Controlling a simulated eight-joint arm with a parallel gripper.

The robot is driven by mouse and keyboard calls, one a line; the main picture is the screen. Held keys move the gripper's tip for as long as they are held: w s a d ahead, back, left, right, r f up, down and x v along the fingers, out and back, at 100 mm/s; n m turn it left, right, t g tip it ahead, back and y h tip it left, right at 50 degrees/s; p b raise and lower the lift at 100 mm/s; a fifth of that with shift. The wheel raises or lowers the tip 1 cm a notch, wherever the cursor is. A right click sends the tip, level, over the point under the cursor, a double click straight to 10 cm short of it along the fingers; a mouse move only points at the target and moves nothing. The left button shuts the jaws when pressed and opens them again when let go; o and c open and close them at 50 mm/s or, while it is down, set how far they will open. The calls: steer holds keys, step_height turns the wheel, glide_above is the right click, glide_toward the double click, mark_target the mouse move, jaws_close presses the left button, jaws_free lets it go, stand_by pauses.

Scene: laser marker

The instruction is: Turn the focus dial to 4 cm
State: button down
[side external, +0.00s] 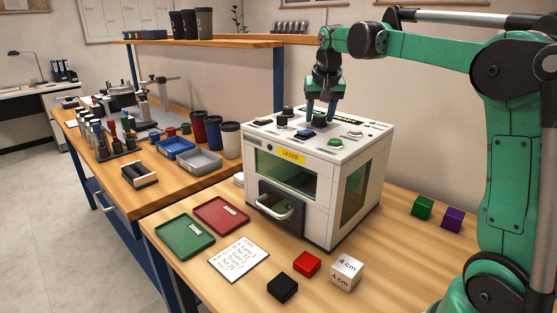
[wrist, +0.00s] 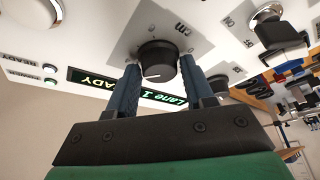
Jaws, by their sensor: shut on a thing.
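The laser marker (side external: 322,190) is a white box with a door handle and a yellow LASER label. The focus dial (wrist: 157,58) is a dark round knob on its top panel, with a white pointer line near its lower edge in the wrist view. A "cm" marking sits beside it. My gripper (wrist: 160,72) is shut on the dial, one blue finger on each side. In the side view my gripper (side external: 321,115) points down onto the panel, and the dial (side external: 320,122) is partly hidden. The exact setting is not readable.
A lit display (wrist: 95,78) reads "READY" and "Lane 1". A white "4 cm" block (side external: 346,272), coloured cubes, trays and a written sheet (side external: 239,260) lie on the table.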

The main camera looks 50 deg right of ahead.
mark_target(321, 129)
stand_by(0.5)
steer(key=shift+c, duration=1.7)
jaws_free()
steer(key=shift+v, duration=2.8)
